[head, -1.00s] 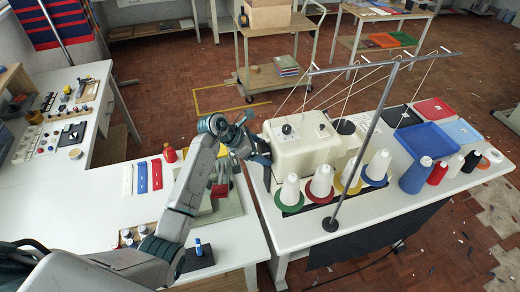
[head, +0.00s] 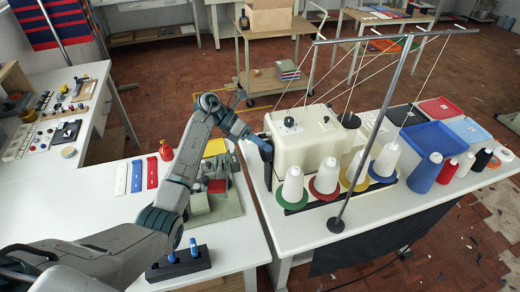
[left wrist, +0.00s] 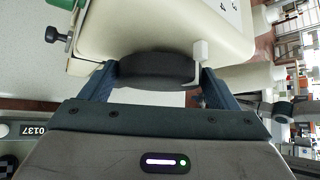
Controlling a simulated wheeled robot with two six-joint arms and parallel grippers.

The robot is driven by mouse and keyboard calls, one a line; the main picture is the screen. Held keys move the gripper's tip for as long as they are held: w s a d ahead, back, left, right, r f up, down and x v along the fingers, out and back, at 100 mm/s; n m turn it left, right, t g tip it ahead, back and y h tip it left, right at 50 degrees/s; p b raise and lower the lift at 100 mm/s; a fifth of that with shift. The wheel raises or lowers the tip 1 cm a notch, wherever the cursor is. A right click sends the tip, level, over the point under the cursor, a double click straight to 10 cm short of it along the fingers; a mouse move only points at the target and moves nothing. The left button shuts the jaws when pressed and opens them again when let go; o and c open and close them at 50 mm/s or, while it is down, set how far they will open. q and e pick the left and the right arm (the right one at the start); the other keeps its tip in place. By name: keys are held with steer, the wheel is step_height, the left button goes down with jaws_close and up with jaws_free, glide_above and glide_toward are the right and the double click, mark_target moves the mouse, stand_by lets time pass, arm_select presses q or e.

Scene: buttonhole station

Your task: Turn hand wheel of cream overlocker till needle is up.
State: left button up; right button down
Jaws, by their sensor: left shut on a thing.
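The cream overlocker (head: 305,138) stands on the white table to the right of my left arm. Its dark hand wheel (left wrist: 155,68) shows in the left wrist view, at the machine's side. My left gripper (head: 264,148) reaches the left end of the overlocker; in the left wrist view its two fingers (left wrist: 158,85) lie on either side of the wheel and are shut on it. A pale tab (left wrist: 200,52) stands beside the wheel near one finger. The needle is hidden in both views. My right gripper is not in view.
Thread cones (head: 326,178) stand along the overlocker's near side, under a metal thread stand (head: 372,130). A blue tray (head: 432,140) lies to the right.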

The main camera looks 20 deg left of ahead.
arm_select(q)
steer(key=shift+w+a+f+n+g+h+b, duration=0.1)
steer(key=shift+n+g+h+b, duration=0.4)
steer(key=shift+b, duration=0.4)
steer(key=o, duration=0.9)
steer(key=b+v, duration=0.4)
steer(key=v, duration=0.7)
steer(key=shift+b, duration=0.3)
